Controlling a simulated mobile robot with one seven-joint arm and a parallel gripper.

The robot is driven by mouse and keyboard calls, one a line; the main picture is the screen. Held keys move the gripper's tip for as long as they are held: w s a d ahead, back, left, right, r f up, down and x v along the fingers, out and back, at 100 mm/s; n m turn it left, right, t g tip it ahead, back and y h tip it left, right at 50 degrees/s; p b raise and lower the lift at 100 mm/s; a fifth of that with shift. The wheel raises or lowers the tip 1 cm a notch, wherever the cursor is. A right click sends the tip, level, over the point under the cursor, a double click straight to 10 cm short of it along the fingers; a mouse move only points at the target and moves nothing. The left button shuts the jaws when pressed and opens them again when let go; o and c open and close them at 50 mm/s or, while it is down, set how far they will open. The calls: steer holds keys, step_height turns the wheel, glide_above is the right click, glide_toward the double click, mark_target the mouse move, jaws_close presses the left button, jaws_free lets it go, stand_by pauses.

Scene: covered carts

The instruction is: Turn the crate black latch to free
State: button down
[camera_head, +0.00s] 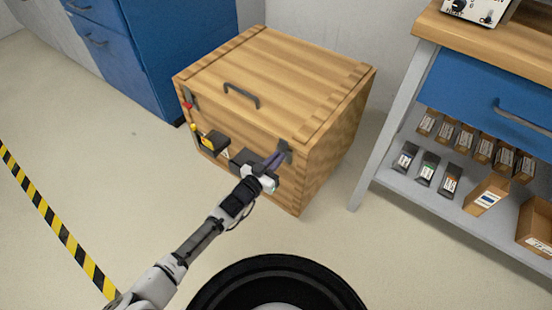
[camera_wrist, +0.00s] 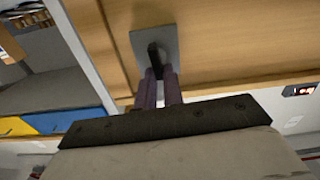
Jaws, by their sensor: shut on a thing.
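A wooden crate (camera_head: 320,125) with a lid and a dark lid handle (camera_head: 241,95) stands on the floor, lid closed. My gripper (camera_head: 279,158) reaches its front face near the right corner. In the wrist view my gripper (camera_wrist: 160,88) is shut on the black latch (camera_wrist: 154,58), which sits on a grey plate (camera_wrist: 143,42) fixed to the wood. The latch's lower part is hidden between the fingers. In the head view the plate (camera_head: 287,147) shows just beyond the fingertips, and the latch is too small to make out.
A yellow-and-black part (camera_head: 213,141) and a red-tipped part (camera_head: 187,104) are on the crate's front left. A workbench (camera_head: 400,110) with boxes on its shelf stands to the right. A blue cabinet (camera_head: 150,50) stands behind left.

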steer(key=shift+w+a+f+n+p, duration=0.1)
steer(key=shift+w+a+f+n, duration=0.1)
steer(key=shift+n, duration=2.35)
steer(key=shift+w+a+f+n+p, duration=0.15)
steer(key=shift+a+f+n, duration=0.1)
steer(key=shift+n, duration=2.25)
steer(key=shift+w+a+f+n+p, duration=0.1)
steer(key=shift+w+a+f+n, duration=0.1)
steer(key=shift+n, duration=2.35)
steer(key=c, duration=1.5)
jaws_free()
steer(key=shift+f, duration=0.1)
steer(key=shift+s, duration=0.15)
steer(key=v, duration=1.3)
steer(key=shift+s+a, duration=0.25)
